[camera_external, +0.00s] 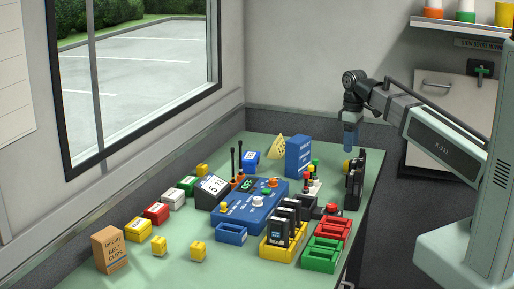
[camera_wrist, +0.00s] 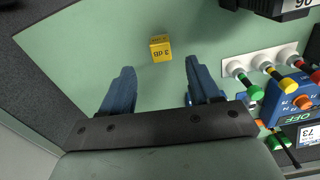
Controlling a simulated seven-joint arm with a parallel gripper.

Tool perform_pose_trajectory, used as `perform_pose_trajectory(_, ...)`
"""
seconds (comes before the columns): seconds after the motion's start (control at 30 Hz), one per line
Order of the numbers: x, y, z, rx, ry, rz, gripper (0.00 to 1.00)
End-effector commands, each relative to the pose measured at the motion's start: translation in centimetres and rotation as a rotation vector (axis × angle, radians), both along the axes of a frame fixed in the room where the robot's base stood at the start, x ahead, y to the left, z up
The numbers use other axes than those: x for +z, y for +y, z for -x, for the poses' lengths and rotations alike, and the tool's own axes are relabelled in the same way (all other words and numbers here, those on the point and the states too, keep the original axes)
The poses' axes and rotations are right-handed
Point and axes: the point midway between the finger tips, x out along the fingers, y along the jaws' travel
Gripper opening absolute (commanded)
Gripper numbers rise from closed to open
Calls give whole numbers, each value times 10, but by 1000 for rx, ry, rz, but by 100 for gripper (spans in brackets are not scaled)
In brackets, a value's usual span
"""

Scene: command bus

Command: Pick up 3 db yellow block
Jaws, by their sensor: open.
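The yellow block marked 3 dB (camera_wrist: 160,48) lies on the green tabletop in the wrist view, just beyond and between my fingertips. A small yellow thing (camera_external: 347,167), likely the same block, shows below my gripper at the far right of the table in the external view. My gripper (camera_wrist: 161,78) is open, with two blue fingers apart and nothing between them. In the external view my gripper (camera_external: 351,142) points down above the table, clear of its surface.
A white strip with coloured connectors (camera_wrist: 262,62) and a blue device (camera_wrist: 296,98) lie right of the block in the wrist view. Black upright units (camera_external: 355,185) stand close by in the external view. Other yellow blocks (camera_external: 197,251) sit near the table's front left.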

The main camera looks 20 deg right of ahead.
Motion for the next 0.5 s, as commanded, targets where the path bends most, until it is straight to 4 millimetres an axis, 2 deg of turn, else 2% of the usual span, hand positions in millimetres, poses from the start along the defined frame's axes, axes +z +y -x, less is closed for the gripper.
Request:
perform_pose_trajectory(0.2,-24,0,1,0,1,0,62)
perform_pose_trajectory(0.5,-34,0,0,0,0,0,62)
